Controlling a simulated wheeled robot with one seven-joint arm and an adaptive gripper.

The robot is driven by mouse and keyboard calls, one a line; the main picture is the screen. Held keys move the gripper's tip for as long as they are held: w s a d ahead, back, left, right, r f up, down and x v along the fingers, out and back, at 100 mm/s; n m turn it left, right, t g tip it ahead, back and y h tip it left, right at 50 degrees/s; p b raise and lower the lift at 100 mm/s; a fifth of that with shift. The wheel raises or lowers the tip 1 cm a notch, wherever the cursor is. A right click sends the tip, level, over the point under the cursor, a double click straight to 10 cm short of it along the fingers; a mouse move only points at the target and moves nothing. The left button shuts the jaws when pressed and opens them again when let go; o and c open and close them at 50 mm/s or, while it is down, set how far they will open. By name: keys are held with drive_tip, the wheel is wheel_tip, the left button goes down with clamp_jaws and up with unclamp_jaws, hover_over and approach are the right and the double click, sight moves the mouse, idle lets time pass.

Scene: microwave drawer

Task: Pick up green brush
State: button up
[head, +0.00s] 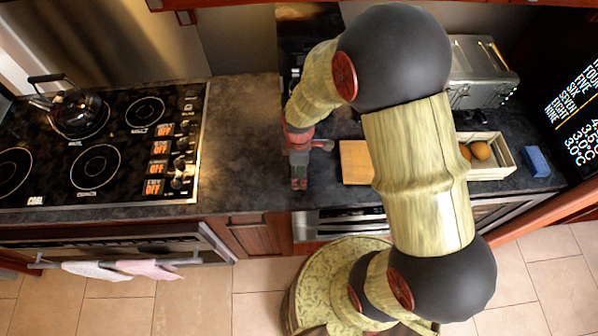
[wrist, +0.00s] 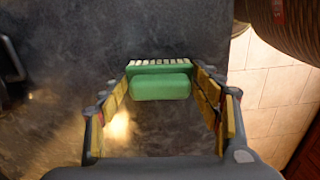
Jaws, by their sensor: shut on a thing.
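The green brush (wrist: 160,85) shows in the wrist view between the tips of my gripper's fingers, with its pale bristles along the far side. My gripper (wrist: 162,88) is shut on it, the yellow-padded fingers on its left and right ends. The dark counter lies behind the brush; I cannot tell how far it is from the counter top. In the head view my gripper (head: 299,184) points down near the counter's front edge, and the brush cannot be made out there.
A stove (head: 120,178) with a black kettle (head: 78,112) stands to the left. A wooden board (head: 356,162), a toaster (head: 478,70), a crate (head: 492,171) with orange-brown round items and a blue block (head: 537,161) are to the right. Counter left of my gripper is clear.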

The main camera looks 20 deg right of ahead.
drive_tip(key=shift+r, duration=0.45)
wheel_tip(320, 180, up, 3)
drive_tip(key=shift+s+d+f, duration=0.1)
drive_tip(key=shift+d+f, duration=0.05)
drive_tip(key=shift+f, duration=0.05)
drive_tip(key=s+d+r+p, duration=0.1)
drive_tip(key=s+d+r, duration=0.7)
drive_tip(key=s, duration=0.3)
drive_tip(key=shift+r, duration=0.6)
drive_tip(key=o, duration=0.7)
drive_tip(key=shift+c, duration=0.2)
drive_tip(key=c, duration=0.4)
